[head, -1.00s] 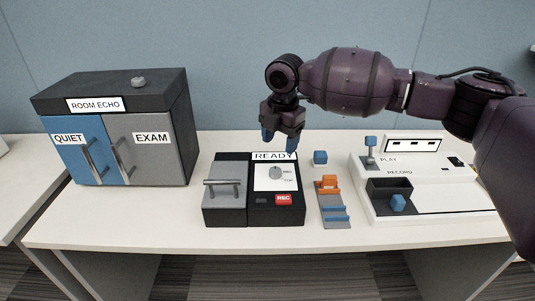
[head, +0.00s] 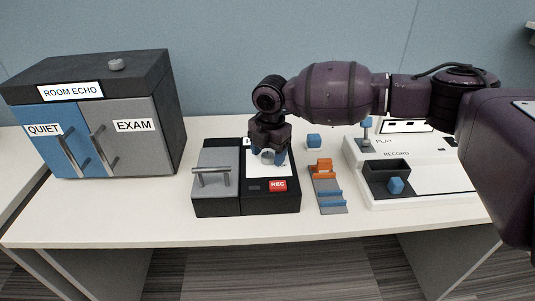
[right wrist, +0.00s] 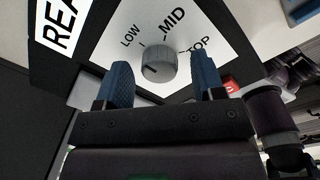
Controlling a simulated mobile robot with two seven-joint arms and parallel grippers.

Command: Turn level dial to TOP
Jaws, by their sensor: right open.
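The level dial (right wrist: 159,62) is a round grey knob on a white plate marked LOW, MID and TOP in the right wrist view. A dark pointer mark on the knob is at its lower left, but which label it goes with is unclear. In the head view the dial (head: 267,157) sits on the black recorder box (head: 272,202), partly hidden by my right gripper. My right gripper (right wrist: 162,80) is open, with its two blue fingers on either side of the dial and a visible gap to each. My left gripper is not in view.
A red REC button (head: 278,186) lies in front of the dial plate. A grey handled box (head: 215,190) stands on the left, an orange and blue stand (head: 326,187) on the right. Farther out are the ROOM ECHO cabinet (head: 140,100) and the white play/record console (head: 430,187).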

